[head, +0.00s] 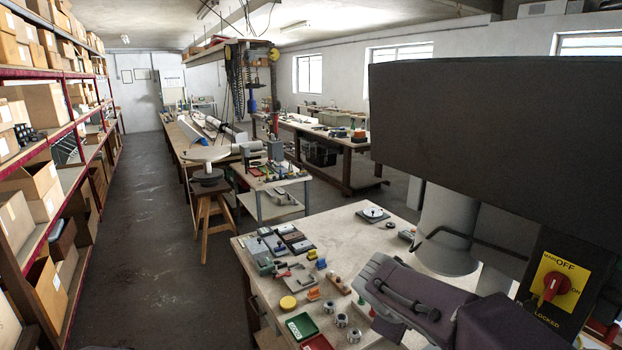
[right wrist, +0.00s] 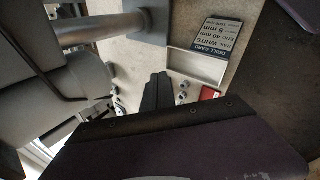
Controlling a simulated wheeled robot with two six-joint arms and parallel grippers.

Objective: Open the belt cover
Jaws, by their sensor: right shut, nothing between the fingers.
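A large dark housing (head: 490,140), which looks like the belt cover of a drill press, fills the upper right of the head view. I see its flat front face but no open gap; its latch or hinge cannot be made out. My right gripper (right wrist: 157,92) shows in the right wrist view as two dark fingers, shut together and empty, over the bench area. My right arm (head: 415,295) comes in at the lower right of the head view, below the housing; its fingertips cannot be made out there. My left gripper is not in view.
A grey column (head: 445,228) stands below the housing. A yellow switch plate with a red knob (head: 552,286) is at the right. The bench (head: 350,262) holds several small parts. A drill card (right wrist: 218,42) lies near the machine base. The aisle at left is clear.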

